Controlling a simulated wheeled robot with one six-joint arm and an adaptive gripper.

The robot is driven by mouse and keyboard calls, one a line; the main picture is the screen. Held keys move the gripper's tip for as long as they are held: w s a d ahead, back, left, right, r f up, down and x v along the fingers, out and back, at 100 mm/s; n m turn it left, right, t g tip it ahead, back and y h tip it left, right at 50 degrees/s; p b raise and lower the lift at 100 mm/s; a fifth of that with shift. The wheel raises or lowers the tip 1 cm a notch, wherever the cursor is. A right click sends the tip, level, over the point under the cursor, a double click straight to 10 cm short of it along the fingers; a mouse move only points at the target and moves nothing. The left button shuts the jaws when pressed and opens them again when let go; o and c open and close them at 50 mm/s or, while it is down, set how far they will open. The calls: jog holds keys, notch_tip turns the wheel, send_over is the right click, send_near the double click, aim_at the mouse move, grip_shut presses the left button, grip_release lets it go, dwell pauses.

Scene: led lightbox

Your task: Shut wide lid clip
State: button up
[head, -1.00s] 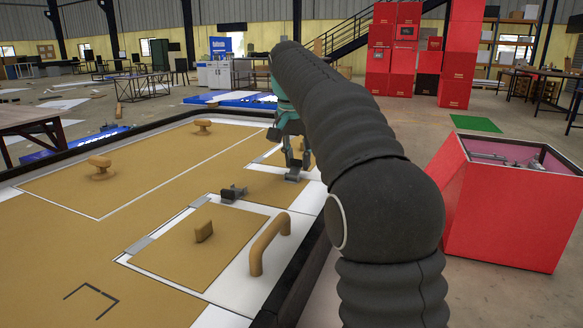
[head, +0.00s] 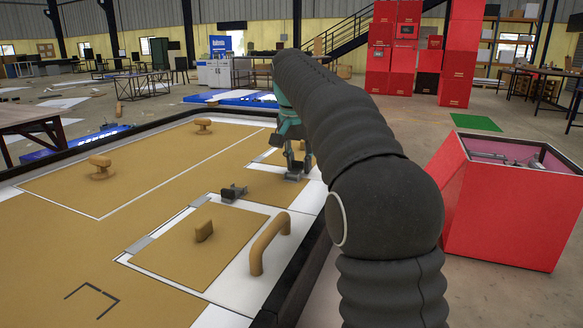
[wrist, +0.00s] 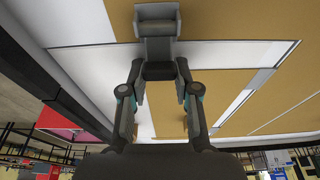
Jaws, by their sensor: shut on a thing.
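A grey metal clip (wrist: 157,22) with a dark block (wrist: 159,71) at its near end shows at the top middle of the wrist view, by the edge of a tan panel. My gripper (wrist: 160,68) has its two fingers on either side of the dark block and is shut on it. In the head view my gripper (head: 296,168) points down at the right edge of the board, at the clip (head: 293,178). My arm and the fingers hide part of the clip there. A second, darker clip (head: 233,192) stands apart to the left, by a smaller tan panel.
The tan board (head: 150,215) carries an arched handle (head: 268,245), a small upright knob (head: 204,231) and two rounded knobs (head: 100,165) (head: 203,125). An open red box (head: 510,215) stands on the floor to the right. The space above the board's left side is clear.

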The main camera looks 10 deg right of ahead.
aim_at(298, 161)
jog(key=shift+w+d+f, duration=0.1)
jog(key=shift+f, duration=0.35)
jog(key=o, duration=1)
jog(key=shift+f, duration=0.1)
jog(key=shift+w+p+v, duration=0.1)
jog(key=shift+p+v, duration=0.2)
jog(key=shift+v, duration=0.35)
jog(key=shift+w+p+v, duration=0.15)
jog(key=shift+p+v, duration=0.1)
jog(key=shift+v, duration=1.35)
jog(key=shift+s, duration=0.15)
